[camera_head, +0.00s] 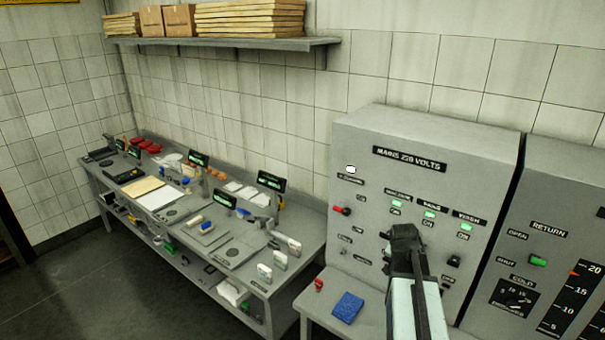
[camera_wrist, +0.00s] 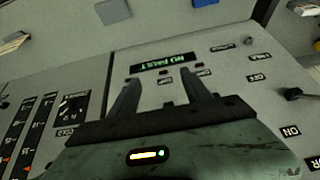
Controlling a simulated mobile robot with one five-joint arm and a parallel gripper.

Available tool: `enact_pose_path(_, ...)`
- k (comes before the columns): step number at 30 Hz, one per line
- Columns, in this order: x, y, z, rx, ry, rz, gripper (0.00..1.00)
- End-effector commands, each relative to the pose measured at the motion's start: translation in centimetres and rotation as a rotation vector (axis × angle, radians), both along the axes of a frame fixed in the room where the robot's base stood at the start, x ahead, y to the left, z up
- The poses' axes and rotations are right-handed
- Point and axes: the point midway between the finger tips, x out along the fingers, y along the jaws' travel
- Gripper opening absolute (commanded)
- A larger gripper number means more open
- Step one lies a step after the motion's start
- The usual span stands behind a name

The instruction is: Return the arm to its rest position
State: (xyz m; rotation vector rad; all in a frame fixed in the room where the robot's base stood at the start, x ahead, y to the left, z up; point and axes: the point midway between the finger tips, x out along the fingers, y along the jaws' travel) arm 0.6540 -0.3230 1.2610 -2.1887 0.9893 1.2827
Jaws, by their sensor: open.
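My gripper (camera_head: 404,234) is raised in front of the grey "MAINS 230 VOLTS" panel (camera_head: 375,180) in the head view. In the wrist view, the two dark fingers of my gripper (camera_wrist: 160,88) stand apart with nothing between them. Beyond the fingers is a panel face with a lit green "NO FAULT" display (camera_wrist: 162,62). I cannot tell whether the fingertips touch the panel. The arm hides part of the panel's lower middle.
A red-handled switch (camera_head: 342,211) is on the panel. A blue pad (camera_head: 348,307) and a small red item (camera_head: 319,285) lie on the ledge below. A long bench (camera_head: 300,235) with many small items stands left. A shelf (camera_head: 230,43) holds boxes. Floor at lower left is clear.

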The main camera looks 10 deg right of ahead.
Motion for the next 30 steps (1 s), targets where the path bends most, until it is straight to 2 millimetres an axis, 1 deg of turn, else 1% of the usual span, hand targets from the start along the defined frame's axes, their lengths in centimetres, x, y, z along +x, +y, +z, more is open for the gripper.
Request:
enact_pose_path(1,0.5,0.9,-1.8,0.0,0.0,0.015,0.56)
enact_pose_path(2,0.9,1.7,-2.9,0.0,0.0,0.029,0.56)
enact_pose_path(5,2.6,5.9,-7.8,0.001,-0.001,0.094,0.56)
enact_pose_path(6,3.1,8.1,-10.0,0.005,-0.001,0.125,0.56)
enact_pose_path(8,3.6,11.6,-13.2,0.019,0.006,0.173,0.56)
enact_pose_path(9,3.6,14.0,-15.2,0.032,0.019,0.208,0.56)
enact_pose_path(11,3.3,17.5,-18.3,0.05,0.051,0.269,0.56)
enact_pose_path(12,2.8,19.8,-20.2,0.065,0.075,0.311,0.56)
enact_pose_path(14,1.8,23.1,-23.0,0.084,0.123,0.382,0.56)
enact_pose_path(15,0.9,25.1,-24.7,0.098,0.157,0.431,0.56)
enact_pose_path(17,-0.6,27.8,-26.7,0.12,0.213,0.505,0.56)
enact_pose_path(18,-1.7,29.2,-27.7,0.133,0.251,0.552,0.56)
enact_pose_path(19,-2.6,30.2,-28.3,0.144,0.278,0.589,0.56)
enact_pose_path(21,-4.8,31.6,-28.6,0.175,0.352,0.67,0.56)
enact_pose_path(22,-5.8,31.9,-28.1,0.189,0.385,0.702,0.56)
enact_pose_path(24,-7.5,32.3,-27.9,0.216,0.445,0.774,0.56)
enact_pose_path(28,-8.1,32.5,-27.9,0.219,0.484,0.835,0.56)
enact_pose_path(29,-8.1,32.5,-27.9,0.219,0.483,0.837,0.53)
enact_pose_path(30,-8.1,32.4,-27.9,0.219,0.483,0.837,0.53)
